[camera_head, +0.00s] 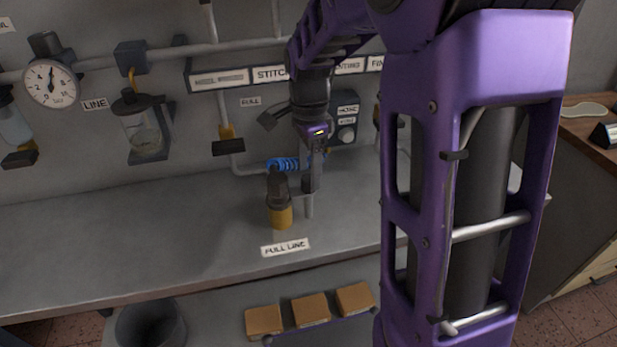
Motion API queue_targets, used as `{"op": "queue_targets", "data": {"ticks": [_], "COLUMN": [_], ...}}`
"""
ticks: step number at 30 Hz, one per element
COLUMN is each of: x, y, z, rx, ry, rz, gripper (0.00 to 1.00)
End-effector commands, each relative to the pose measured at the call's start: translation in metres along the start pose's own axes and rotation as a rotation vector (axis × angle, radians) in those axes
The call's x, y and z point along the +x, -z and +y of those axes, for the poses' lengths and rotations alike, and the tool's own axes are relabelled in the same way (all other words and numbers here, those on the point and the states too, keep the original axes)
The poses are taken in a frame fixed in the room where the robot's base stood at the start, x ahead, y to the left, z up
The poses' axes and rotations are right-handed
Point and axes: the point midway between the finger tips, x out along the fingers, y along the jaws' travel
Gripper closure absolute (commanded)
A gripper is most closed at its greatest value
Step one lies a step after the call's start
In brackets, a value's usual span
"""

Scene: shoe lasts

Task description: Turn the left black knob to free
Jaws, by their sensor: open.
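A black-topped fitting with a yellow base (281,216) stands on the grey bench, behind the label that seems to read "PULL LINE". My gripper (309,198) is open and points down just to the right of this fitting; contact is hard to tell. A black handle (228,147) with a yellow collar sits on a wall pipe to the left of my gripper. Another dark handle (20,158) is at the far left edge. I cannot tell which is the left black knob. No label reading "free" is legible. My wrist hides part of the wall panel.
A pressure gauge (51,83) and a filter bowl (143,130) hang on the wall at left. A blue coiled hose (283,164) is behind the fitting. The bench's left part (90,235) is clear. A bin (151,325) and several boxes sit below.

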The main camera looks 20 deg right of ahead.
Motion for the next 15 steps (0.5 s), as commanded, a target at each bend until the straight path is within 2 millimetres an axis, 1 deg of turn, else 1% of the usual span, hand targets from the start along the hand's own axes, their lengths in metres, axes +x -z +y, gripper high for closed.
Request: {"op": "queue_targets", "data": {"ticks": [1, 6, 15], "x": [0.009, 0.022, 0.024], "y": [0.000, 0.000, 0.000], "z": [0.000, 0.000, 0.000], "rx": [0.000, 0.000, -0.001], "ry": [-0.003, -0.001, 0.000], "rz": [0.000, 0.000, 0.000], "gripper": [0.31, 0.31, 0.31]}}
